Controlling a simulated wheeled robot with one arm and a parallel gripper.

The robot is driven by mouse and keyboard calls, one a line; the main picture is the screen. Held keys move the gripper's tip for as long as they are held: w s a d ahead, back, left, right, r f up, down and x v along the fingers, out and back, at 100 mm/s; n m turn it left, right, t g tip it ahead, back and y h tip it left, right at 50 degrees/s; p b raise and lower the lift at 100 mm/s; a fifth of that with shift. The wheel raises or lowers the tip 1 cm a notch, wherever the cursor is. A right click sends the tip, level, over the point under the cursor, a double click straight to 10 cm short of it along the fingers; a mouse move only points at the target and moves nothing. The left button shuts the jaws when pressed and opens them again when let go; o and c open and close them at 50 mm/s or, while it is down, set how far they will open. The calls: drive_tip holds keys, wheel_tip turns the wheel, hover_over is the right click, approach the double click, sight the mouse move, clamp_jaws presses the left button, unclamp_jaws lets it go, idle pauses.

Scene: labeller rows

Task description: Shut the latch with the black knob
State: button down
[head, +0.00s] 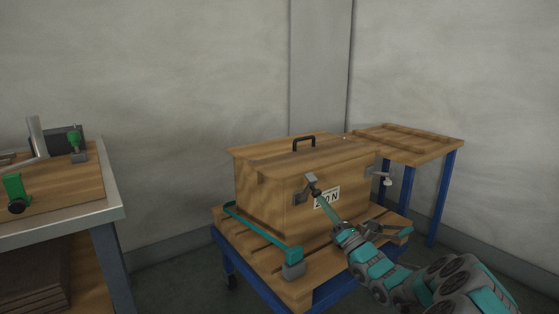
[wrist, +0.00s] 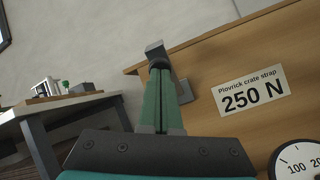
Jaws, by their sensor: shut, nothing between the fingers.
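A wooden crate (head: 270,190) with a lid stands on a low pallet cart. Its front carries a left latch (head: 300,197) and a right latch (head: 371,172); the right one has a pale knob (head: 388,182). My gripper (head: 319,194) is shut and empty, its fingertips at the left latch. In the wrist view my gripper's green fingers (wrist: 160,75) lie together, with a grey latch piece (wrist: 155,49) just beyond the tips and a grey plate (wrist: 185,91) partly behind them.
A label reading 250 N (wrist: 253,93) is on the crate front beside the latch. A teal strap (head: 260,232) runs along the pallet's left side. A wooden side table (head: 425,146) stands behind right, a workbench (head: 85,216) at left. The floor between bench and cart is clear.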

sight(317, 195)
drive_tip(key=shift+p+x, duration=0.5)
drive_tip(key=shift+x, duration=1.5)
idle(1.2)
drive_tip(key=shift+b+v, duration=0.3)
drive_tip(key=shift+v, duration=2.2)
